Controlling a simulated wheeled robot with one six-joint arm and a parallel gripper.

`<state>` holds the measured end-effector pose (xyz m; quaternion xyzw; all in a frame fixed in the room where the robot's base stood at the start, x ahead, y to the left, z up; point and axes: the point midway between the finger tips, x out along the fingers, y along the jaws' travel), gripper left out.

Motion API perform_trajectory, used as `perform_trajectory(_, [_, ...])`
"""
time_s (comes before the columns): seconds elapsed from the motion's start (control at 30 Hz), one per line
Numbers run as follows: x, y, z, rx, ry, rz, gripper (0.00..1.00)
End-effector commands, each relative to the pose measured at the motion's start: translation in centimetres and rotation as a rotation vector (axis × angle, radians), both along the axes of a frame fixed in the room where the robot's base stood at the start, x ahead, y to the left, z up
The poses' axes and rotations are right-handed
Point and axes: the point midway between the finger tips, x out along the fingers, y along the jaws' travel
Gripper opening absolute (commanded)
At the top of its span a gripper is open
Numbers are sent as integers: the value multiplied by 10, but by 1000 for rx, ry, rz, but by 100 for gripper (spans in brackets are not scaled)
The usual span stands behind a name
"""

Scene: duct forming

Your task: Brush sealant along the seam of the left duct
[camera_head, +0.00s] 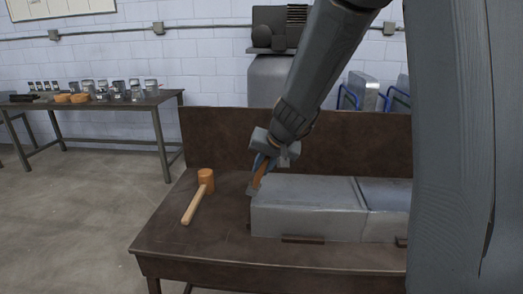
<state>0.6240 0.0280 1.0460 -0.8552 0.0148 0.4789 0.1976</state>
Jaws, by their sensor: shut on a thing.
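The left duct (308,214) is a grey sheet-metal box lying on the brown workbench (190,240). A seam shows on its top toward the right, where it meets another grey metal section (385,192). My gripper (263,168) is at the left end of the duct, pointing down. My arm and a large grey part of my body hide the right side of the bench.
A mallet (198,195) with an orange head lies on the bench left of the duct. The bench has a raised back panel (215,135) and small brown blocks (303,239) along the duct's front. A side table (90,104) with several metal parts stands at the left.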

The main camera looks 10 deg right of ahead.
Motion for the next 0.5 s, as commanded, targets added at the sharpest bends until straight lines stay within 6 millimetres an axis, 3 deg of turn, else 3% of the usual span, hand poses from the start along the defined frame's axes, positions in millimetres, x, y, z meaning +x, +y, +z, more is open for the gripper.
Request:
perform_trajectory(0.4, [-3,-28,-2,0,-3,14,0])
perform_trajectory(0.5, [-3,-23,0,0,-1,16,0])
